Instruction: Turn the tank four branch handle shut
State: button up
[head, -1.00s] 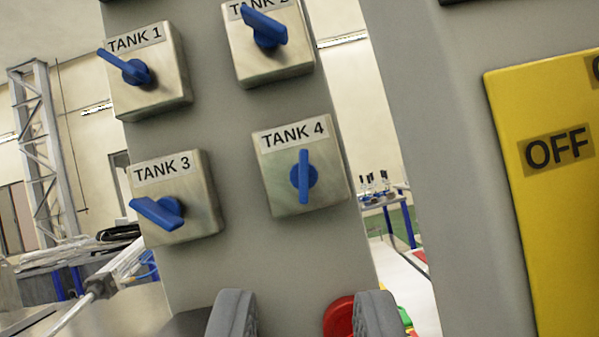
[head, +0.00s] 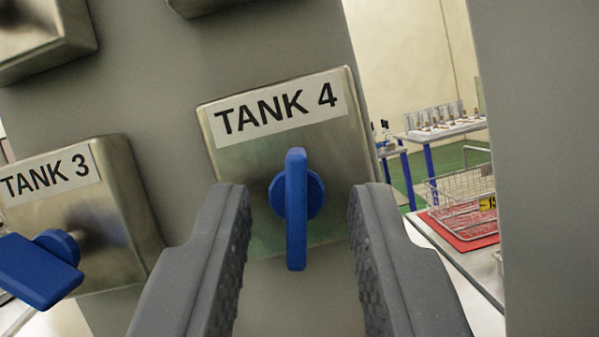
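The tank four box (head: 230,158) is a metal box labelled TANK 4, mounted on a grey panel in the middle of the head view. Its blue handle (head: 296,210) stands upright in the picture, lengthwise up and down. My gripper (head: 300,200) is open, with one dark grey finger to the left of the handle and one to the right. There is a gap on each side, and neither finger appears to touch the handle. The fingers cover the lower corners of the box.
The TANK 3 box (head: 110,215) with its blue handle (head: 38,270) is close on the left. Parts of two more boxes show at the top. A grey upright (head: 540,170) stands at the right. Behind the gap are a wire basket (head: 462,205) and a table.

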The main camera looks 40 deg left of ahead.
jog(key=shift+w+a+r, duration=0.15)
jog(key=shift+w+a, duration=0.1)
jog(key=shift+w, duration=0.05)
